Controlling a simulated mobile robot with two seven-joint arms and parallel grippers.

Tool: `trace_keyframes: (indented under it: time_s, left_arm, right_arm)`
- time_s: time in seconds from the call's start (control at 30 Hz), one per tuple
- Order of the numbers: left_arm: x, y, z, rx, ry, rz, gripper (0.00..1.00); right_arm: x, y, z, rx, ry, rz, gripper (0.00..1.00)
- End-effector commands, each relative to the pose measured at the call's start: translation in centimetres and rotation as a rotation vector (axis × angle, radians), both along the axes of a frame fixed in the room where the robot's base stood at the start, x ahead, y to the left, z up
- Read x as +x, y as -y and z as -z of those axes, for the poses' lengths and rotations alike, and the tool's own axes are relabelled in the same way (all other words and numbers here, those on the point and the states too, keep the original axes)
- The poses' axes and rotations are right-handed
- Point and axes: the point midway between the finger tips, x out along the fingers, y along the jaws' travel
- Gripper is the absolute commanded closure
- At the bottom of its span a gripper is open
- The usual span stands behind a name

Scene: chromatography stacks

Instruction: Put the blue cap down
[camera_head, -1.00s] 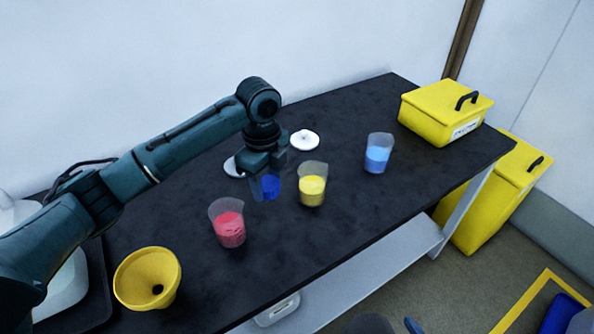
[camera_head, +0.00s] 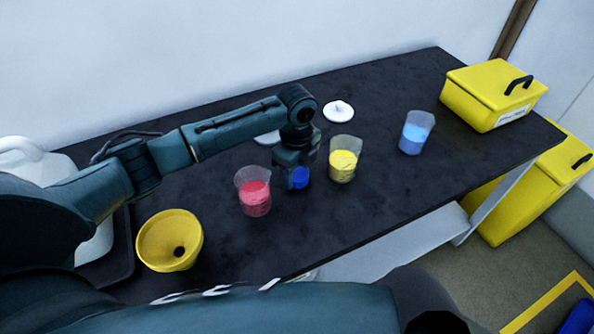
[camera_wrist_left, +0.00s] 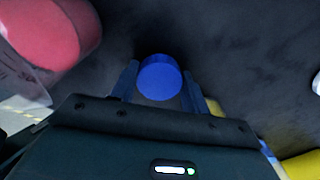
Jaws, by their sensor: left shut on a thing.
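The blue cap (camera_head: 300,177) is a small dark blue disc-like piece between the fingers of my left gripper (camera_head: 297,180), which is shut on it. In the left wrist view the cap (camera_wrist_left: 160,77) shows between the two fingertips, with the black tabletop beyond. The gripper points down, low over the table, between the beaker with red contents (camera_head: 254,193) and the beaker with yellow contents (camera_head: 343,160). I cannot tell whether the cap touches the table. My right gripper is not in view.
A beaker with blue contents (camera_head: 416,133) stands farther right. A white disc (camera_head: 338,111) lies behind the yellow beaker, another lies partly behind my arm. A yellow funnel (camera_head: 169,241) is at the left front. A yellow box (camera_head: 493,95) sits at the right end of the black table (camera_head: 370,205).

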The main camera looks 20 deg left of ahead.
Motion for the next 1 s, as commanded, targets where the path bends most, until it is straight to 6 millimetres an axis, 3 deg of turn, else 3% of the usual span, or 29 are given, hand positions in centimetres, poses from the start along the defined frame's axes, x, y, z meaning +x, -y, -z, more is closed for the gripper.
trace_keyframes:
  time_s: [0.73, 0.77, 1.0]
  left_arm:
    - [0.0, 0.0, 1.3, 0.001, 0.000, 0.000, 0.78]
    - [0.0, 0.0, 1.4, 0.001, -0.001, 0.000, 0.53]
    - [-0.2, -0.1, 1.6, 0.003, -0.007, 0.000, 0.33]
  right_arm:
    - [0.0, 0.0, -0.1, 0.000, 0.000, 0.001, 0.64]
    - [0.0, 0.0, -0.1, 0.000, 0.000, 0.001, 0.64]
    - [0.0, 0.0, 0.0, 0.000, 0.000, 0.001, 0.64]
